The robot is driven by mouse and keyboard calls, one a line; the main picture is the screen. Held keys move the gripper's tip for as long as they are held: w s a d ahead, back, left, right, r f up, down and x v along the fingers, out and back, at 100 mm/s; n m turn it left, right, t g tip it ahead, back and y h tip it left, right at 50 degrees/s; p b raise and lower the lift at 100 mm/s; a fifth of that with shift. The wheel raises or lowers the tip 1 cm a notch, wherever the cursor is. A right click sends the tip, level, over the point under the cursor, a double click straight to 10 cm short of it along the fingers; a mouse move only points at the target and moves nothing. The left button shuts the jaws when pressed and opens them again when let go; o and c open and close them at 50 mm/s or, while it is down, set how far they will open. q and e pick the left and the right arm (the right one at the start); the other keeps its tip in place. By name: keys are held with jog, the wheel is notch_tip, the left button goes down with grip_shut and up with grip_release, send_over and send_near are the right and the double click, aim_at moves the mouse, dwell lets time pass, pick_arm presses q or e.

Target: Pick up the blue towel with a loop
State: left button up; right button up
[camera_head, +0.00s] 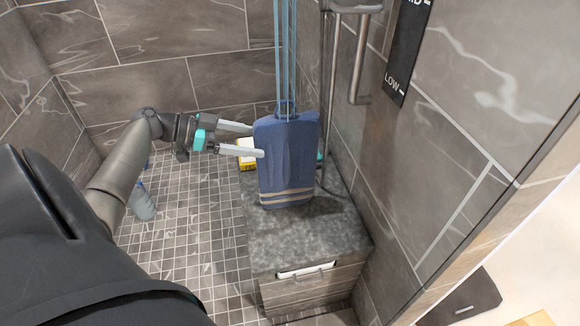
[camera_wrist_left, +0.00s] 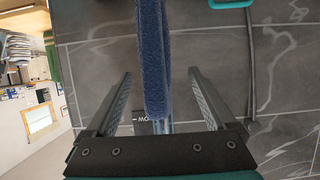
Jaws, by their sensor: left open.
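The blue towel (camera_head: 287,155) has pale stripes near its lower edge and a loop (camera_head: 286,107) at its top. It hangs upright above the stone-topped bench, in front of thin blue vertical bars. My left gripper (camera_head: 258,141) is open at the towel's left side, with its fingers pointing toward it. In the left wrist view the towel (camera_wrist_left: 153,60) shows edge-on as a narrow blue strip between the two open fingers (camera_wrist_left: 160,95). Neither finger visibly presses on the cloth. My right gripper is not in view.
The stone-topped bench (camera_head: 300,246) stands below the towel, with a white item at its front. A yellow and white object (camera_head: 247,154) lies behind the towel's left side. A metal handle (camera_head: 362,60) is on the right wall. A clear bottle (camera_head: 142,202) stands on the tiled floor.

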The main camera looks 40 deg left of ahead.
aim_at(279, 146)
pick_arm(q)
jog(key=shift+x, duration=1.05)
jog(key=b+x, duration=0.2)
jog(key=x, duration=0.2)
jog(key=shift+d, duration=0.3)
jog(key=shift+w+d+f, duration=0.15)
jog(key=shift+w+d, duration=0.1)
jog(key=shift+w, duration=0.05)
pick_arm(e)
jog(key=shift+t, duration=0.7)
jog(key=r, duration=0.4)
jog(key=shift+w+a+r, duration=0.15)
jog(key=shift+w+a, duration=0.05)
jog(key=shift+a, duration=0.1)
pick_arm(q)
grip_shut()
